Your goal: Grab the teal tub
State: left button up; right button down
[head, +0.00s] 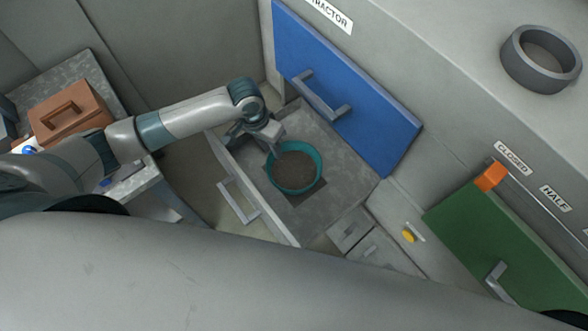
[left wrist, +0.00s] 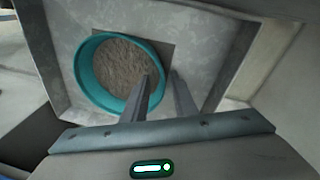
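The teal tub (head: 318,165) is round, open-topped and filled with brown-grey grainy matter. It stands on a dark square patch (head: 309,194) in the pulled-out drawer (head: 345,172). My left gripper (head: 285,150) points down at the tub's back-left rim. In the left wrist view the tub (left wrist: 86,78) is at upper left. There, one finger of the left gripper (left wrist: 163,78) is over the tub's inside and the other is outside its rim. A gap shows between the fingers, so they look open; contact with the wall cannot be made out. My right gripper is not in view.
A blue door or panel (head: 365,100) with a grey handle stands behind the drawer. A green panel (head: 510,245) is at right, and a dark ring (head: 515,65) lies on the upper surface. A brown box (head: 75,118) sits on a side table at left.

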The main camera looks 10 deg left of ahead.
pick_arm(q)
jog(key=shift+d+f+p, duration=0.2)
jog(key=shift+f+p, duration=0.1)
jog(key=shift+f, duration=0.65)
jog(key=shift+d+f+p, duration=0.15)
jog(key=shift+f+p, duration=0.15)
jog(key=shift+f, duration=0.65)
grip_shut()
